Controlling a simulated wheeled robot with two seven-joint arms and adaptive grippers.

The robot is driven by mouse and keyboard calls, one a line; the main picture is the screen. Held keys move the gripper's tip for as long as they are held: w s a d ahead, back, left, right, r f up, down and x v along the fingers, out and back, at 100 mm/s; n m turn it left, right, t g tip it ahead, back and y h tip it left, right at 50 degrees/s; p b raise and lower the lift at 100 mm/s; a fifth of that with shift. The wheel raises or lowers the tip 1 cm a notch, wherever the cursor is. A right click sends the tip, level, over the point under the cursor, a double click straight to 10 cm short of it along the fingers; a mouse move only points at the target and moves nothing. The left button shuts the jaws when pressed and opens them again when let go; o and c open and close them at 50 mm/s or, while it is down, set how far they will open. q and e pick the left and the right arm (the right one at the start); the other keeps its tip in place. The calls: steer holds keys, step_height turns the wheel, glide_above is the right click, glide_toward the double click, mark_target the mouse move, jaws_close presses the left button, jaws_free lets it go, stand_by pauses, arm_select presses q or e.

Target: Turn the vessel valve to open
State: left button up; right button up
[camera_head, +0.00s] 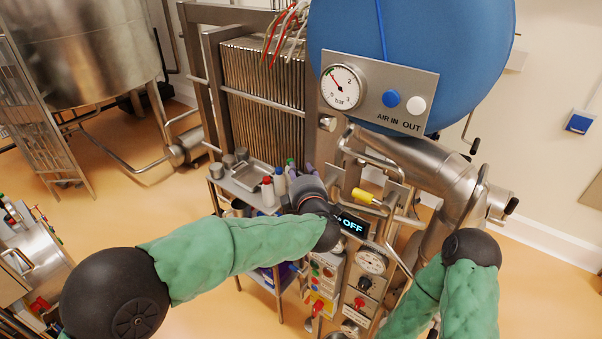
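A yellow handle (366,196) sits on the steel pipework under the blue vessel (410,45). Black-tipped levers stick out of the pipe at the right, one near the elbow (511,206) and one higher up (475,145). I cannot tell from labels which one is the vessel valve. My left gripper (309,188) is just left of the yellow handle, apart from it in the picture. It points away from me and its fingers are mostly hidden, so its opening does not show. My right arm's black joint is below the pipe elbow; its gripper does not show.
A dark display reading OFF (352,224) and a control panel with a gauge (371,261) stand below the pipework. A pressure gauge panel (379,92) is on the vessel. A steel cart with bottles (267,190) stands behind my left wrist.

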arm_select(q)
jaws_close()
